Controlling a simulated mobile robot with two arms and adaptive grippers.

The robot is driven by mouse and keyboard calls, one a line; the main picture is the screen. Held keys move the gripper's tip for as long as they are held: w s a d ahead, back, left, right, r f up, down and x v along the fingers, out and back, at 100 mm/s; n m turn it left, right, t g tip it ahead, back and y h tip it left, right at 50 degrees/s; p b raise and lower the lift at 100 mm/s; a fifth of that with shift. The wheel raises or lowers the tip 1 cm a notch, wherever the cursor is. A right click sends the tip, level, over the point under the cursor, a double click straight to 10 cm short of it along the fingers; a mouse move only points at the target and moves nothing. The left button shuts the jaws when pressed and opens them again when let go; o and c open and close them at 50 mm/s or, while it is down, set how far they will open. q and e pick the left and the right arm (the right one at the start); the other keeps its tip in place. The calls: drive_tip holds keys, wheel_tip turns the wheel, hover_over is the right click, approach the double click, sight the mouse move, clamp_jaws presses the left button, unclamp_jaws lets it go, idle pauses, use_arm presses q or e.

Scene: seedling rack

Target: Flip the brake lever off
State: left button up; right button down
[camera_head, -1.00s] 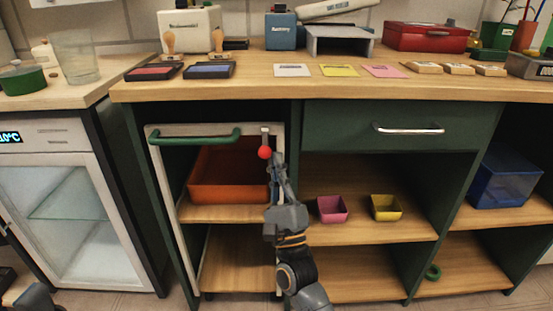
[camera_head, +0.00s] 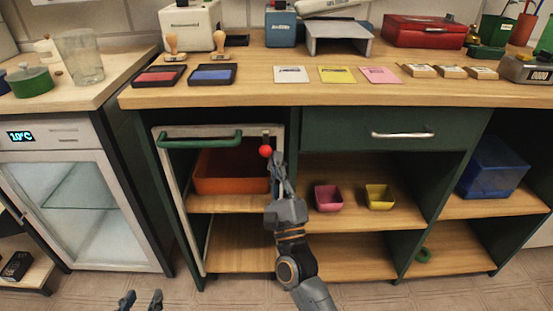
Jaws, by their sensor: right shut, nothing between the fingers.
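The brake lever has a red ball knob (camera_head: 266,151). It hangs at the upper right of a white-framed rack (camera_head: 160,165) with a green handle (camera_head: 200,141). My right gripper (camera_head: 275,163) is shut and empty, pointing up just below and right of the red knob. Whether it touches the knob I cannot tell. Its fingers partly cover the rack's right post. My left gripper (camera_head: 141,299) shows only its two fingertips at the bottom left edge. They are apart, with nothing between them, far from the lever.
An orange bin (camera_head: 230,180) stands on the rack's upper shelf. Pink (camera_head: 328,197) and yellow (camera_head: 379,196) pots sit on the shelf to the right. The wooden counter (camera_head: 300,97) overhangs above. A glass-door cabinet (camera_head: 75,200) stands left. The floor in front is clear.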

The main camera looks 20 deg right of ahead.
use_arm(q)
drive_tip(key=s+a+f+g+y+p, duration=0.1)
drive_tip(key=s+a+f+g+p, duration=0.2)
drive_tip(key=s+g, duration=0.3)
drive_tip(key=s+a+f+g+y+p, duration=0.2)
drive_tip(key=s+f+g, duration=0.15)
drive_tip(key=s, duration=0.45)
drive_tip(key=x, duration=0.1)
drive_tip(key=p+x, duration=0.1)
drive_tip(key=x, duration=0.3)
drive_tip(key=shift+s+d+f, duration=0.1)
drive_tip(key=shift+s+d, duration=0.05)
drive_tip(key=shift+s, duration=0.1)
use_arm(e)
drive_tip(key=shift+s+a+r+m+g, duration=0.15)
drive_tip(key=shift+r+g, duration=0.25)
drive_tip(key=shift+g, duration=0.2)
drive_tip(key=shift+s+d+r+m+g, duration=0.15)
drive_tip(key=shift+r+g, duration=0.25)
drive_tip(key=shift+g, duration=0.2)
